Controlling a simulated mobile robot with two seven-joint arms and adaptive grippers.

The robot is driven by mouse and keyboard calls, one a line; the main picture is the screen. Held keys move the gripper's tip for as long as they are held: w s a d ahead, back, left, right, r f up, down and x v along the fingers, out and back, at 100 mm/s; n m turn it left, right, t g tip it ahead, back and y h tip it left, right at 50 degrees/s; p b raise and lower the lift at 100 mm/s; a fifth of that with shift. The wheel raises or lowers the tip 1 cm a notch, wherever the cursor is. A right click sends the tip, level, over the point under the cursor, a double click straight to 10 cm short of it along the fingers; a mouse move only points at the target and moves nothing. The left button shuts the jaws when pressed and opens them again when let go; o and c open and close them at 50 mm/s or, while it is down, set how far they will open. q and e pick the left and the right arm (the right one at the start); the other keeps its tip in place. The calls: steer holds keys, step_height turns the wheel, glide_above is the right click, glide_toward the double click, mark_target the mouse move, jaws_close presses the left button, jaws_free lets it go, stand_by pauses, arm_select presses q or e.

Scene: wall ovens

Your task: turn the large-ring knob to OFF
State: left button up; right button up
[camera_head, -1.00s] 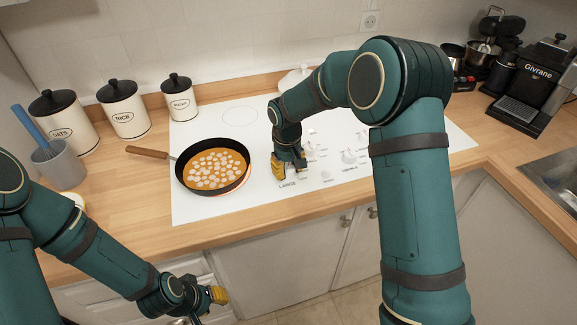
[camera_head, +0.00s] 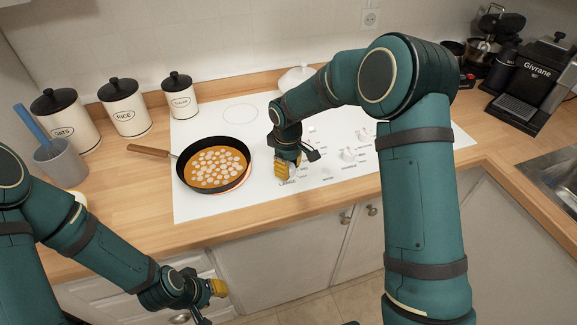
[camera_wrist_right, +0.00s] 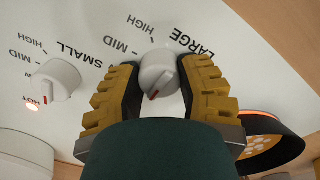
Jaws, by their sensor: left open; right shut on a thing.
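The large-ring knob (camera_wrist_right: 157,66), white with a red pointer mark, sits beside the LARGE label in the right wrist view. Its red mark points toward the bottom of that view, slightly left. The yellow-padded fingers of my right gripper (camera_wrist_right: 160,84) are on both sides of the knob, shut on it. In the head view my right gripper (camera_head: 288,170) is at the front of the white cooktop (camera_head: 210,122), and it hides the knob. My left gripper (camera_head: 207,298) is open and empty, low in front of the cabinets.
A pan (camera_head: 213,165) of orange food with pale pieces stands left of my right gripper; a red burner glow shows at its edge. Canisters (camera_head: 126,109) stand at the back left, a coffee machine (camera_head: 535,85) at right.

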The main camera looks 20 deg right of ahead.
steer(key=shift+a, duration=0.1)
steer(key=o, duration=1.2)
steer(key=shift+o, duration=0.2)
step_height(320, 180, up, 12)
steer(key=shift+a, duration=0.15)
steer(key=shift+s, duration=0.15)
